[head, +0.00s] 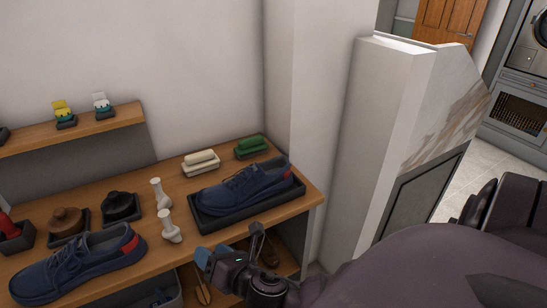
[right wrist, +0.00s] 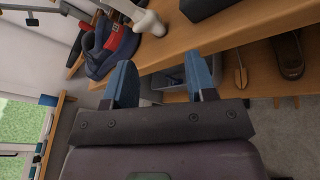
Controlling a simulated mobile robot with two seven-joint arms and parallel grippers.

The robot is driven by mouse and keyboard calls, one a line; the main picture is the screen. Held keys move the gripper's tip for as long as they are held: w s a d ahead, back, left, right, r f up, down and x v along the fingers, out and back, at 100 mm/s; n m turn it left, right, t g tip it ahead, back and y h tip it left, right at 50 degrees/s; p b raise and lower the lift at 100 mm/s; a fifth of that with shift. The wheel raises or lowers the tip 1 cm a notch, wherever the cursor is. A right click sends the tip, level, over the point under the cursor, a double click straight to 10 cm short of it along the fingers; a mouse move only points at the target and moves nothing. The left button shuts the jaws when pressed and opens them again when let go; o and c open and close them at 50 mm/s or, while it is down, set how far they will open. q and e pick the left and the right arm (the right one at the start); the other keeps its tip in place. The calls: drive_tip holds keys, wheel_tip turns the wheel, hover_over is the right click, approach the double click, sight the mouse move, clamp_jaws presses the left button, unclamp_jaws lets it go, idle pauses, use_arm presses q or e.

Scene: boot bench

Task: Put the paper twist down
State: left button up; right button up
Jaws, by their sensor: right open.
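Two white twist-shaped pieces, which look like paper twists, stand on the wooden bench top (head: 185,183): one farther back (head: 158,193) and one nearer the front edge (head: 170,228). They are upright or slightly tilted, and apart from each other. My right gripper (head: 230,250) is just in front of the bench edge, to the right of the nearer twist. In the right wrist view its blue fingers (right wrist: 161,62) are spread with nothing between them, and a white twist (right wrist: 150,23) lies beyond the fingertips. My left gripper is out of view.
A navy shoe (head: 240,187) sits in a dark tray at the right; another navy shoe (head: 78,263) is at the front left. A white wall end (head: 385,120) is right.

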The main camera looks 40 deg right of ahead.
drive_tip(key=s+d+f+m+g, duration=0.2)
drive_tip(key=s+f+m, duration=0.4)
drive_tip(key=m, duration=0.8)
drive_tip(key=s+d+f+m+g+h, duration=0.1)
drive_tip(key=s+d+f+m, duration=0.4)
drive_tip(key=m, duration=0.9)
drive_tip(key=shift+s+d+f+m+g, duration=0.3)
drive_tip(key=shift+s+f+g, duration=0.5)
drive_tip(key=shift+s+f, duration=0.5)
drive_tip(key=shift+w+a+f, duration=0.1)
drive_tip(key=shift+w+f, duration=0.05)
